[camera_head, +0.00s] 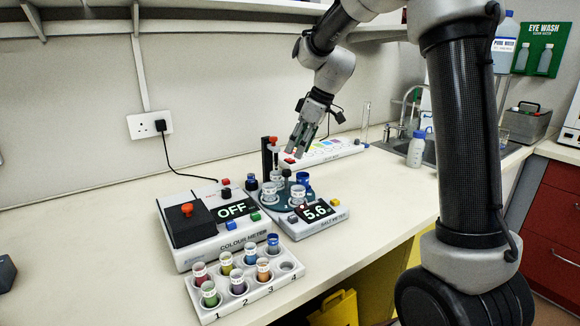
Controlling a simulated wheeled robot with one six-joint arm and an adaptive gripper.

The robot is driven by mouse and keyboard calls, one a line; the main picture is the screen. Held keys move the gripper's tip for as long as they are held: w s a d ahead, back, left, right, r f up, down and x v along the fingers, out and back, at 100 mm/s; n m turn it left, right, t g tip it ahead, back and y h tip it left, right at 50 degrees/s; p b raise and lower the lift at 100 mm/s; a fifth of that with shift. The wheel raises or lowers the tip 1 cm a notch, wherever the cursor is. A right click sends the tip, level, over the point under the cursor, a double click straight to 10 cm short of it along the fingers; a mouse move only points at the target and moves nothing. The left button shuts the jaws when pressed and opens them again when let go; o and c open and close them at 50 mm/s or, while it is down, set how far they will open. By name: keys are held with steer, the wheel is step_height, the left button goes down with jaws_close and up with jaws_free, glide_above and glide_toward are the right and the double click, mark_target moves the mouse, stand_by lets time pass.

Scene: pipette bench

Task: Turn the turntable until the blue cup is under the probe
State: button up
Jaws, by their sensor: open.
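The salt meter (331,215) stands mid-bench, its display reading 5.6. Its dark turntable (283,205) carries several small cups. The blue cup (303,180) is at the turntable's back right side. White-labelled cups sit in front of it and to its left. The probe (274,158) hangs from a black post at the turntable's back left. The blue cup is to the right of the probe, apart from it; a pale cup (277,177) appears nearest below the probe. My gripper (297,151) is open and empty, pointing down above and behind the turntable.
The colour meter (211,235), reading OFF, stands left of the turntable. A white rack (238,297) with several coloured cups lies in front. A white strip with coloured patches (325,152) lies behind.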

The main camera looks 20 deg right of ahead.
mark_target(287, 171)
steer(key=shift+n, duration=0.9)
steer(key=x, duration=0.8)
steer(key=shift+a, duration=0.1)
jaws_close()
